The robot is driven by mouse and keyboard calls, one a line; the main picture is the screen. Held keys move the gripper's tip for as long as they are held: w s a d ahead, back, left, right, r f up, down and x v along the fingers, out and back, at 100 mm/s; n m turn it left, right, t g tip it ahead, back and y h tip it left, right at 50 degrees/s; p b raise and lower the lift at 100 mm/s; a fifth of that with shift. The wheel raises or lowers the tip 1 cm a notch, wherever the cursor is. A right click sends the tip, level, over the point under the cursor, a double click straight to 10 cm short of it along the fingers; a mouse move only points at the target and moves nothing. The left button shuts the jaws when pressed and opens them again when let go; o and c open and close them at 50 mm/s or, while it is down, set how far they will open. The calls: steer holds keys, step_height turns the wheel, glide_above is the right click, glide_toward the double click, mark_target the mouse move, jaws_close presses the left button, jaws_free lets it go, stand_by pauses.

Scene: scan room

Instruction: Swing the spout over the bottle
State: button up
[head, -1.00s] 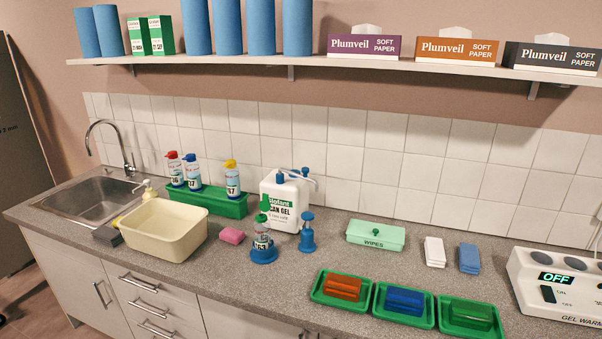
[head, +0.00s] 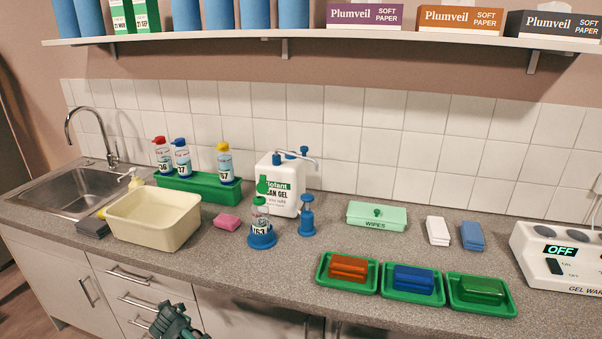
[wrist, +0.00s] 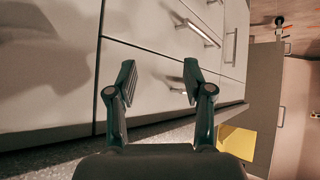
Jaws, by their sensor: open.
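The white gel canister (head: 284,185) stands on the counter near the tiled wall. Its blue pump top and pale spout (head: 304,157) are above it, the spout reaching to the right. The bottle (head: 261,216) has a green cap and a number label and stands upright in a blue round base (head: 262,240), in front of the canister and left of the spout's tip. My gripper (head: 176,318) shows at the bottom of the head view, in front of the drawers, well away from the canister. In the wrist view my gripper (wrist: 160,82) is open and empty, with cabinet fronts beyond its fingers.
A blue pump-like piece (head: 307,217) stands right of the bottle. A pink sponge (head: 227,222) and cream basin (head: 153,219) are to the left. A green rack (head: 198,189) holds three bottles. A wipes box (head: 377,215) and green trays (head: 347,285) are to the right.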

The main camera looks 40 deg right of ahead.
steer(key=w+a+r+t+b, duration=0.1)
steer(key=w+a+r+t, duration=0.1)
steer(key=w+r, duration=0.3)
steer(key=w+a+r+t, duration=0.2)
steer(key=r, duration=0.6)
steer(key=w+d+r+t, duration=0.2)
steer(key=d+r, duration=0.2)
steer(key=r, duration=0.7)
steer(key=m+g+h+p, duration=0.5)
steer(key=m+h+p, duration=0.2)
steer(key=m+h, duration=0.4)
glide_toward(303, 149)
steer(key=shift+n+h, duration=0.5)
steer(key=shift+h, duration=0.2)
steer(key=x, duration=0.6)
steer(key=f+x, duration=0.1)
steer(key=x, duration=0.3)
steer(key=shift+w+a, duration=0.2)
steer(key=shift+w+d+f, duration=0.1)
steer(key=shift+w+d, duration=0.25)
steer(key=shift+d, duration=0.2)
jaws_close()
